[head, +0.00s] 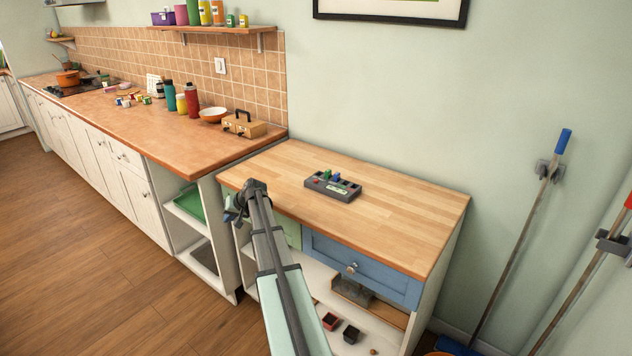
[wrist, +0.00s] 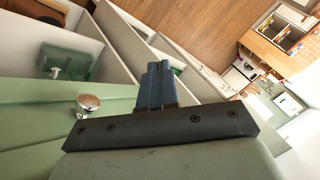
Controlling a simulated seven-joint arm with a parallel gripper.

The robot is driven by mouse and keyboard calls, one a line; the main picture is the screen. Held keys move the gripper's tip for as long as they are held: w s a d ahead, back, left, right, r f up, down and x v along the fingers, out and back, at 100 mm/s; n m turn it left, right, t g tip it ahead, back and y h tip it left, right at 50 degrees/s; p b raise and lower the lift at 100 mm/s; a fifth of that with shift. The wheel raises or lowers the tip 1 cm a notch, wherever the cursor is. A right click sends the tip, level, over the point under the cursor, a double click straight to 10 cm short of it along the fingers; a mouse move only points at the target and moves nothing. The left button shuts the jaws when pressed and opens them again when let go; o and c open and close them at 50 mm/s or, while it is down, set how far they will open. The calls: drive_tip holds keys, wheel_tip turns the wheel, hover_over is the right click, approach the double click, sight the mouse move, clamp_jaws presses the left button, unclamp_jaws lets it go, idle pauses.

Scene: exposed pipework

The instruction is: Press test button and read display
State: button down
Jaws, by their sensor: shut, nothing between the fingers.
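A dark grey box-shaped device (head: 333,187) lies on the light wooden worktop in the head view. It has a small pale green patch that looks like a display, a small red spot at its left end, and blue and green parts on top. Any reading is too small to make out. My gripper (head: 232,213) is beside the left front edge of this worktop, left of the device and apart from it. In the wrist view my gripper (wrist: 157,77) has its blue-grey fingers together with nothing between them. The device does not show in the wrist view.
The worktop (head: 400,204) is clear around the device. Below it are a blue drawer (head: 360,268) and an open shelf with small containers. A green front with a round metal knob (wrist: 88,104) is close to my gripper.

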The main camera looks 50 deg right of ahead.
drive_tip(key=shift+m+t+h, duration=0.4)
drive_tip(key=shift+t+h, duration=0.1)
drive_tip(key=shift+t, duration=0.3)
drive_tip(key=s+d+r, duration=0.1)
drive_tip(key=d+r, duration=0.3)
drive_tip(key=d, duration=0.1)
drive_tip(key=s+d+r, duration=0.1)
drive_tip(key=d+r, duration=0.4)
drive_tip(key=s+d+r, duration=0.1)
drive_tip(key=d+r, duration=0.4)
drive_tip(key=shift+s+d, duration=0.15)
drive_tip(key=shift+s, duration=0.15)
drive_tip(key=s+d+r, duration=0.4)
drive_tip(key=s+d, duration=0.2)
drive_tip(key=d, duration=0.1)
wheel_tip(320, 180, up, 4)
hover_over(318, 182)
drive_tip(key=shift+s+d+f, duration=0.1)
drive_tip(key=shift+f, duration=4.35)
drive_tip(key=shift+f, duration=0.15)
drive_tip(key=shift+f, duration=0.35)
